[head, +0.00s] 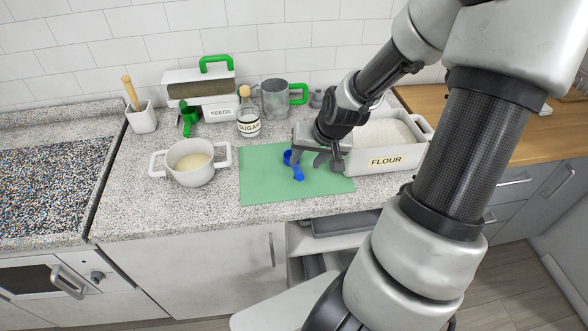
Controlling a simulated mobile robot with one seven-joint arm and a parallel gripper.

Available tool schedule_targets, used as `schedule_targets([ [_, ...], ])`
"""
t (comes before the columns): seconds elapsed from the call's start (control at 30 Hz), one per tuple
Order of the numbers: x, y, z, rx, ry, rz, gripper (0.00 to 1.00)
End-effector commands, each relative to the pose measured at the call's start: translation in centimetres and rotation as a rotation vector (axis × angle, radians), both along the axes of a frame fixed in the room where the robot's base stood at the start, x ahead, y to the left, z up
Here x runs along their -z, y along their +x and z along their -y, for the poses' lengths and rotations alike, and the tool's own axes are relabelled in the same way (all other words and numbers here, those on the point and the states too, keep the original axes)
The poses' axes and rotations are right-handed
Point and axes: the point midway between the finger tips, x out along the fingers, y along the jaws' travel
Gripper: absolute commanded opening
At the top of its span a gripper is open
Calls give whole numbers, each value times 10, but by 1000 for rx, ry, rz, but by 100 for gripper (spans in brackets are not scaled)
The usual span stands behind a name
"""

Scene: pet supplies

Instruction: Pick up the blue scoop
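The blue scoop (298,173) lies on the green mat (262,186) on the speckled counter. Its round cup is at the upper left and its handle points down toward the front. My gripper (308,161) is just over the scoop, with one finger close to the cup and the other to the right. The fingers look spread apart. Part of the scoop is hidden behind the finger, and I cannot tell whether they touch.
A bin labelled FLOUR (363,171) stands right of the mat. A white pot (187,176) is at the left. Behind are a SUGAR jar (248,128), a SEEDS box (222,112), a green scoop (188,122) and a grey cup (275,99). The mat's front is clear.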

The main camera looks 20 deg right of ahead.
Motion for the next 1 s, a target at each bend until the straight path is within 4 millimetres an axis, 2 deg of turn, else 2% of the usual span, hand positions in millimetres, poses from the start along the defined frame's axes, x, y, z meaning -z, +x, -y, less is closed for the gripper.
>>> schedule_targets([
  [0.03,14,5,-3,-5,2,-1,40],
  [0.1,24,10,-3,-4,1,-2,40],
  [0.37,40,19,-3,0,1,-2,40],
  [0.63,75,34,-7,-2,1,-2,40],
  [0.77,83,39,-7,0,0,-1,40],
  [1.0,83,39,-6,0,-1,0,38],
])
